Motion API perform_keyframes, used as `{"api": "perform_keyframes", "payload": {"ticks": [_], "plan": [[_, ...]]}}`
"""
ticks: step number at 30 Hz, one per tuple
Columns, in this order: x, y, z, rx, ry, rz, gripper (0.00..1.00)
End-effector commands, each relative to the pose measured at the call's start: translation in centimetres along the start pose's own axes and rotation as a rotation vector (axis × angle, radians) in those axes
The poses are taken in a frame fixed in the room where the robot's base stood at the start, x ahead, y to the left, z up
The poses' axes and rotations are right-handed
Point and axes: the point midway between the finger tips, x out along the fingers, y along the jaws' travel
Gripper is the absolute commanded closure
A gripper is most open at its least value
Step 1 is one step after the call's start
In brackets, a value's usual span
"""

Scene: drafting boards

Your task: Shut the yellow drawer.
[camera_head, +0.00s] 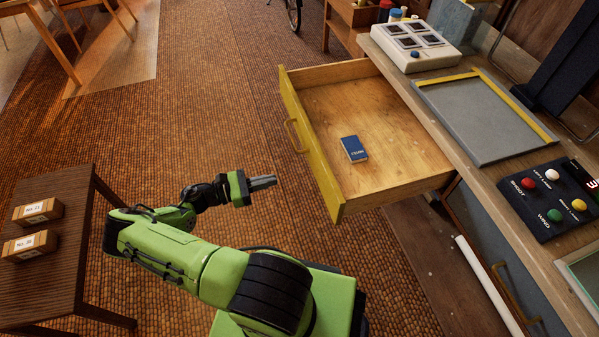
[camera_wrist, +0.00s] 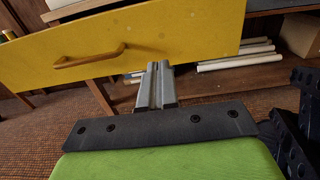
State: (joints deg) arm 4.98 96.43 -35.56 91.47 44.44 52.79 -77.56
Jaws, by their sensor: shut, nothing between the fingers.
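The yellow drawer (camera_head: 312,150) stands pulled well out from the bench in the head view. Its wooden inside holds a small blue box (camera_head: 353,149). Its yellow front and bar handle (camera_head: 291,136) face left, towards my arm. My gripper (camera_head: 274,182) is shut and empty, a short way left of the drawer front, pointing at it. In the wrist view the yellow front (camera_wrist: 190,38) fills the upper part, with the handle (camera_wrist: 90,57) left of my shut fingers (camera_wrist: 155,70). I cannot tell from that view whether the fingertips touch the front; the head view shows a gap.
The bench top (camera_head: 455,110) carries a grey tray (camera_head: 480,120), a white device (camera_head: 410,45) and a button panel (camera_head: 550,200). A dark slatted table (camera_head: 60,245) with two small boxes stands at left. White tubes (camera_wrist: 240,60) lie under the bench. The floor left of the drawer is clear.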

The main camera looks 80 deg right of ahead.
Motion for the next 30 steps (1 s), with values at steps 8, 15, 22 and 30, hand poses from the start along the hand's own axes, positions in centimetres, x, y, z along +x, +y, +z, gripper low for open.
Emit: {"api": "perform_keyframes", "payload": {"ticks": [8, 15, 22, 30], "plan": [[6.3, -0.2, -0.1, -0.001, 0.001, -0.007, 1.00], [10.7, -0.1, -0.2, 0.001, 0.003, -0.004, 1.00], [11.9, -0.1, -0.1, 0.001, 0.002, -0.002, 1.00], [11.9, -0.1, -0.1, 0.001, 0.003, -0.001, 1.00]]}}
